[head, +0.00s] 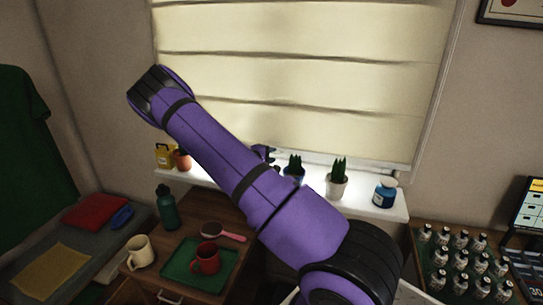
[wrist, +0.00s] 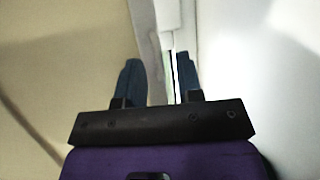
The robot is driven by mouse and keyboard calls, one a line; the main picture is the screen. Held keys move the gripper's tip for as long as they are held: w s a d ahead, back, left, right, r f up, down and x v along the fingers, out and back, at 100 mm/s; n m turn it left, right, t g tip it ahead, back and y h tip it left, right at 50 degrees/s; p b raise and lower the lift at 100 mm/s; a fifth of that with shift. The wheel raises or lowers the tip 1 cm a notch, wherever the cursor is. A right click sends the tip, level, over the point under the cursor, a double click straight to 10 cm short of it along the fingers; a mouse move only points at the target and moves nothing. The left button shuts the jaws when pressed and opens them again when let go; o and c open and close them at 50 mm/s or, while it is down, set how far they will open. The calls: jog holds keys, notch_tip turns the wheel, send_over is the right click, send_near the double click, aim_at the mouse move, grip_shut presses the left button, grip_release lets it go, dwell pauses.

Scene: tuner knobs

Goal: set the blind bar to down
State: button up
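The cream blind (head: 300,60) hangs in folds over the window, nearly down to the sill. Its pale bottom bar (head: 375,164) shows right of my arm; its middle is hidden behind the arm. In the wrist view, the blind (wrist: 60,70) fills the left side. My gripper (wrist: 158,65) has its two dark blue fingers apart, with a pale grey strip visible beyond the gap. I cannot tell whether that strip is the bar or whether the fingers touch it. In the head view, a small dark part of my gripper (head: 265,153) shows behind my purple arm, near the blind's lower edge.
The white sill (head: 355,207) bears a cactus pot (head: 337,183), a blue jar (head: 385,193), another potted plant (head: 294,168) and an orange pot (head: 182,160). Below are a green tray (head: 180,272) with a red mug (head: 206,259), a green bottle (head: 166,208) and several small bottles (head: 460,262).

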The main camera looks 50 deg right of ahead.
jog(key=shift+d+f, duration=0.1)
jog(key=shift+d, duration=0.3)
jog(key=shift+c, duration=0.2)
grip_shut()
jog(key=shift+f, duration=2.5)
jog(key=shift+o, duration=0.2)
grip_release()
jog(key=shift+r, duration=0.1)
jog(key=v, duration=1)
jog(key=shift+a+r, duration=0.1)
jog(key=shift+a, duration=0.3)
